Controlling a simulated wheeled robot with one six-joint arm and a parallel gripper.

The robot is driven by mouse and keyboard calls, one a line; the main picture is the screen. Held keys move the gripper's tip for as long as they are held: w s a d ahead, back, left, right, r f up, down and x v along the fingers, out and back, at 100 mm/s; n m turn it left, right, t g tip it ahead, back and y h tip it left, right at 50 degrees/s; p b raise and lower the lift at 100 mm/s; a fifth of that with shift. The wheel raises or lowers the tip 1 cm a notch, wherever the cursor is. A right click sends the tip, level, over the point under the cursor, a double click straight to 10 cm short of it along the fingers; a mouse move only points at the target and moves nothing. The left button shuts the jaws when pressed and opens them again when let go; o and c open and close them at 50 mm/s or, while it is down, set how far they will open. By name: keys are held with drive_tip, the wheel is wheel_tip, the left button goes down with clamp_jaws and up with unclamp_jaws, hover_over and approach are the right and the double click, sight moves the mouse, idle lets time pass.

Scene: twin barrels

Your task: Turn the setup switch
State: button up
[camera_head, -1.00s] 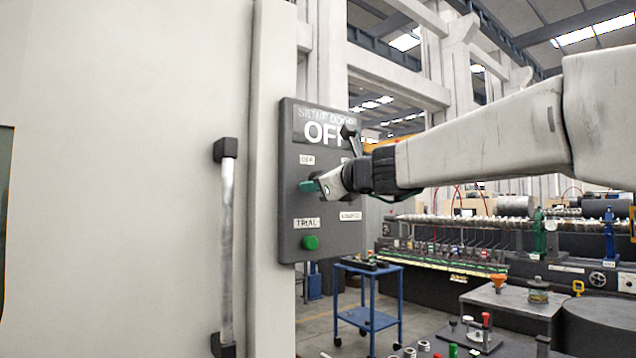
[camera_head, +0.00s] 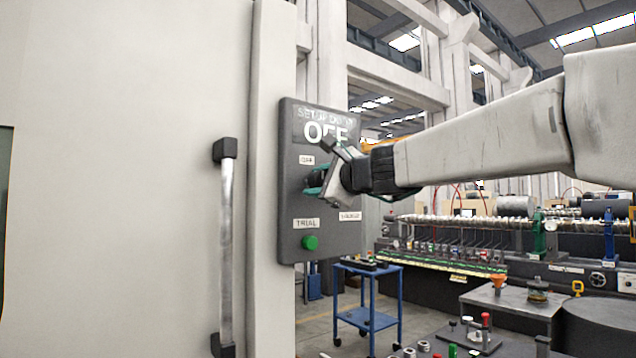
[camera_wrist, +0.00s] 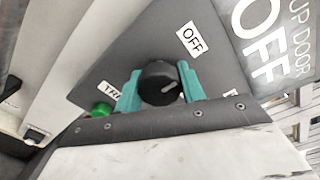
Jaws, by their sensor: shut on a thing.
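The setup switch is a black round knob (camera_wrist: 158,82) with a white pointer line, on a dark grey control panel (camera_head: 290,150). The wrist view shows my gripper (camera_wrist: 161,86) with one teal finger on each side of the knob, shut on it. The pointer line slants toward the finger at right. In the head view my gripper (camera_head: 318,182) is at the panel's middle and its hand hides part of the knob. The panel's display (camera_head: 326,127) reads OFF. An OFF label (camera_wrist: 190,38) sits beside the knob.
A green button (camera_head: 310,242) sits below the knob under a TRIAL label (camera_head: 306,223). A vertical door handle (camera_head: 227,250) stands left of the panel. A blue cart (camera_head: 367,300) and machinery are behind at right.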

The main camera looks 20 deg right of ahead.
drive_tip(key=shift+f, duration=0.1)
idle(0.3)
drive_tip(key=o, duration=1)
drive_tip(key=shift+c, duration=0.2)
drive_tip(key=v, duration=0.8)
